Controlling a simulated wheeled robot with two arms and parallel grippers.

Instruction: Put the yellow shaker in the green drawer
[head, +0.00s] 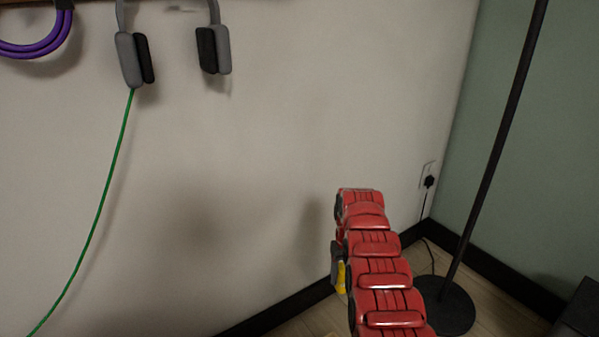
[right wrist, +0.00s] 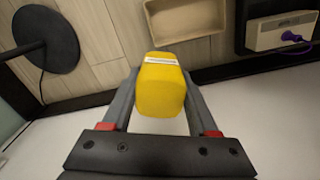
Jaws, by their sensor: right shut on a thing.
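The yellow shaker (right wrist: 162,92) is between the two fingers of my right gripper (right wrist: 160,76) in the right wrist view. It is a yellow body with a pale stripe near its far end. The gripper is shut on it and holds it clear of the floor. In the head view my right gripper (head: 336,268) is mostly hidden behind my red arm, and a bit of the yellow shaker (head: 341,278) shows beside it. No green drawer shows in either view. My left gripper is not in view.
A floor lamp (head: 493,150) with a round black base (head: 446,306) stands right of my arm, near the wall corner. Grey headphones (head: 130,58) and a green cable (head: 105,190) hang on the wall. A beige open tray (right wrist: 186,34) shows in the right wrist view.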

